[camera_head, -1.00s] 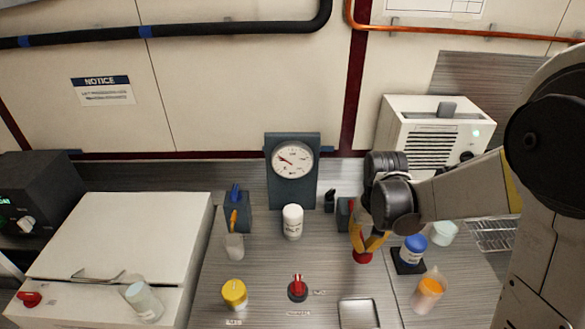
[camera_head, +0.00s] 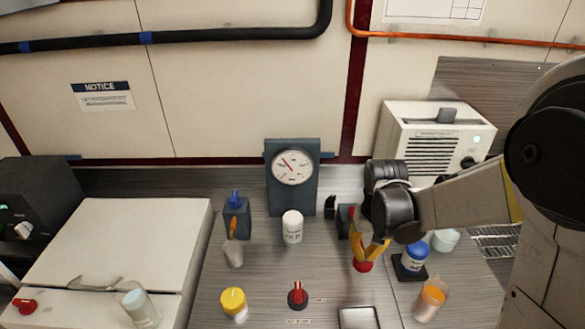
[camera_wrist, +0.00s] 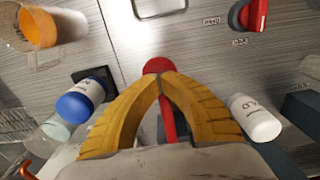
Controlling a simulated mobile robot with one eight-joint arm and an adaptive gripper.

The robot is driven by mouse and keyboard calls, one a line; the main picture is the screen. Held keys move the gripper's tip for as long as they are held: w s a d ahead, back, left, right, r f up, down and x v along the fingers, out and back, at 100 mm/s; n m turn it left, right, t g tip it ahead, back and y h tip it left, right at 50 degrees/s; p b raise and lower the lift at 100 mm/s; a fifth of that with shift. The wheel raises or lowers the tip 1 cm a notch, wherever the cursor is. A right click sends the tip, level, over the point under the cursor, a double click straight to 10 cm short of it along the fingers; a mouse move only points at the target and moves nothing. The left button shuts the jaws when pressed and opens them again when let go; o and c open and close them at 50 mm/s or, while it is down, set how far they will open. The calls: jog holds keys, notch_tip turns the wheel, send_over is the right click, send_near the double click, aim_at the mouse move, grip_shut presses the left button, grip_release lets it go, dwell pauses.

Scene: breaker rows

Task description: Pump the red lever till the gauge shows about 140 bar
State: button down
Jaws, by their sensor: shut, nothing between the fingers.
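The red lever (camera_wrist: 169,122) shows in the wrist view as a red rod with a round red knob at its end. In the head view its red knob (camera_head: 363,266) shows just below my yellow fingers. My gripper (camera_wrist: 160,77) is shut and empty, its fingertips together at the knob; I cannot tell whether they touch it. In the head view my gripper (camera_head: 368,258) partly hides the lever and its dark base. The round white gauge (camera_head: 293,167) is on a dark upright panel; its needle points to the upper left, and its numbers are too small to read.
A white bottle (camera_head: 292,227) stands left of the lever, and a blue-capped bottle (camera_head: 415,256) close on its right. An orange-filled jar (camera_head: 430,299), a metal tray (camera_head: 358,318), a red rotary switch (camera_head: 297,294) and a yellow-lidded jar (camera_head: 233,301) are nearer.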

jog(key=shift+r+p, duration=2.85)
jog(key=shift+r, duration=1.4)
jog(key=shift+f, duration=0.15)
jog(key=shift+f+b, duration=4.4)
jog(key=shift+f, duration=0.65)
jog(key=shift+r, duration=0.15)
notch_tip(320, 180, up, 10)
jog(key=p, duration=0.7)
jog(key=shift+p, duration=0.35)
